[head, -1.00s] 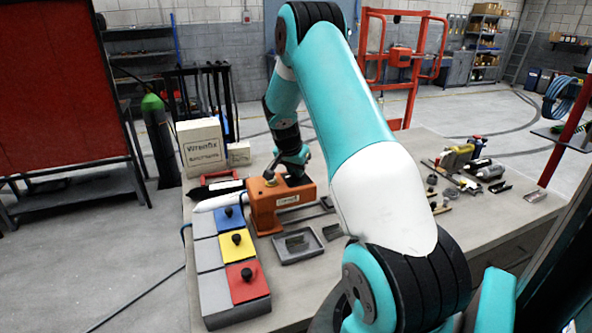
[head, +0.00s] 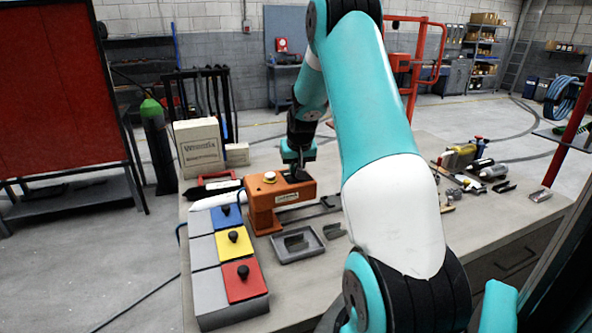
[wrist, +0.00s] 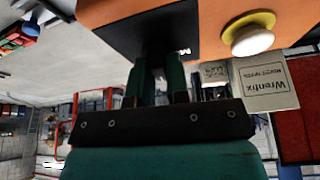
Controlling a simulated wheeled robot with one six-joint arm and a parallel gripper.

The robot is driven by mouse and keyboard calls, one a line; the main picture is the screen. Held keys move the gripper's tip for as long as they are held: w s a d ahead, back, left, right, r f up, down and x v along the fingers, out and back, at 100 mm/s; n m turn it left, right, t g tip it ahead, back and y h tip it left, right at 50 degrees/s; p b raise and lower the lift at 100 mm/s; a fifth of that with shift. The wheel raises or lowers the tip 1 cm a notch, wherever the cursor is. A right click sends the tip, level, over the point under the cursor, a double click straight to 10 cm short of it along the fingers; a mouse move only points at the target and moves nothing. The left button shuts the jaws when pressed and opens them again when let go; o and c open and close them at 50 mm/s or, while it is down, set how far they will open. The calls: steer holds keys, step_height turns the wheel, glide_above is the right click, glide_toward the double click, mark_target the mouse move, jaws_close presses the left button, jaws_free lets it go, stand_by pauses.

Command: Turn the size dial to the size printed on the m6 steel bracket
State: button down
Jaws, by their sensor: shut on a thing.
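The orange machine (head: 290,201) stands on the bench with a cream button (head: 270,177) on its top left. My gripper (head: 298,174) reaches down to the dark panel on top of the machine, right of the button. In the wrist view, my gripper (wrist: 160,62) is shut on the size dial at the dark panel (wrist: 150,32); the dial is mostly hidden by shadow and the fingers. I cannot read its setting. A grey steel bracket (head: 297,242) lies in a shallow grey tray (head: 292,259) in front of the machine. Its printed size is not legible.
Blue (head: 226,217), yellow (head: 234,242) and red (head: 245,281) knobbed lids stand left of the tray. A grey piece (head: 334,231) lies right of it. A Wrenfix box (head: 199,147) is behind. Several tools lie at the bench's right.

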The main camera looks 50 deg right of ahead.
steer(key=shift+n, duration=0.6)
steer(key=c, duration=1.1)
jaws_free()
steer(key=shift+r, duration=0.1)
steer(key=b+v, duration=0.4)
steer(key=v, duration=1.3)
steer(key=shift+s+d+r, duration=0.15)
steer(key=shift+s+d, duration=0.1)
steer(key=shift+d, duration=0.05)
